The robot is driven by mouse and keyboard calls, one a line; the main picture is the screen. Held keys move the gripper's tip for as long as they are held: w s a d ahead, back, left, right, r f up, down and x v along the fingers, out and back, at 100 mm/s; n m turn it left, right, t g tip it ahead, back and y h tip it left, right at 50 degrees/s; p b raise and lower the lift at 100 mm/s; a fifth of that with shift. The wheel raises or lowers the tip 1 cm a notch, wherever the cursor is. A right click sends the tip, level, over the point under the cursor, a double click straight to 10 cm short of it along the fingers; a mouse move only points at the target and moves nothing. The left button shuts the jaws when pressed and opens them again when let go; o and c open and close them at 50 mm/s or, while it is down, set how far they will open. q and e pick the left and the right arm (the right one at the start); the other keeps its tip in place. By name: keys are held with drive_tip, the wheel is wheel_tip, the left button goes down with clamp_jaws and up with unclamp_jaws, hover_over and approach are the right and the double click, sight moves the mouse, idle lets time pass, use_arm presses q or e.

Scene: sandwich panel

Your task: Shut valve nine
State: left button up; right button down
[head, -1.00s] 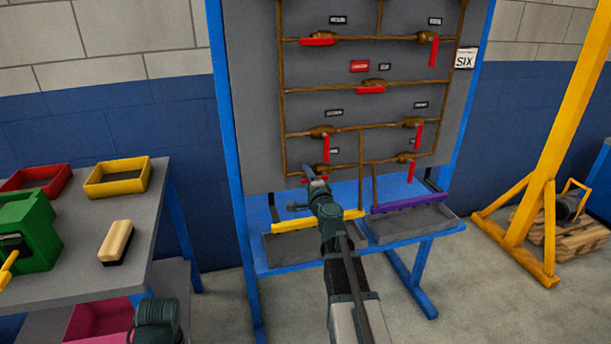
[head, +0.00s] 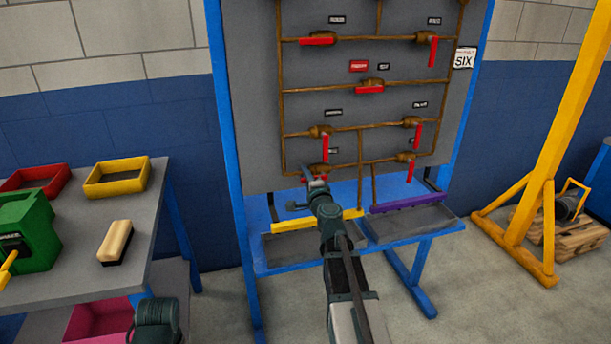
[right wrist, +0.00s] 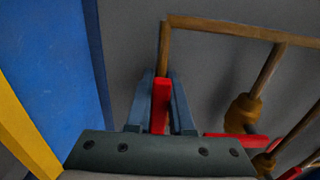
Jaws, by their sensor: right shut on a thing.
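The grey valve panel (head: 350,105) carries brown pipes with several red-handled valves and small labels too small to read, so I cannot tell which one is marked nine. My right gripper (head: 312,180) is at the panel's lower left, below the lower-left valve (head: 320,131), whose red handle hangs down. In the right wrist view the fingers (right wrist: 161,103) are shut around a red handle (right wrist: 160,95), one on each side. The valve body of that handle is mostly hidden by my gripper. Another red handle (right wrist: 235,140) lies crosswise just right of the fingers.
Below the panel stand trays with a yellow strip (head: 290,224) and a purple strip (head: 405,203). Blue posts (head: 222,100) flank the panel. A workbench (head: 70,265) with bins is at left, a yellow frame (head: 560,120) at right.

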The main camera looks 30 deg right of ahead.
drive_tip(key=shift+f, duration=0.15)
idle(0.7)
drive_tip(key=s+d+f+n+b, duration=0.1)
drive_tip(key=d+f+n+b, duration=0.3)
drive_tip(key=n, duration=1.3)
drive_tip(key=shift+d+f+n+b, duration=0.4)
drive_tip(key=shift+d+b, duration=0.1)
drive_tip(key=shift+b, duration=0.05)
drive_tip(key=shift+s, duration=0.15)
drive_tip(key=c, duration=0.8)
unclamp_jaws()
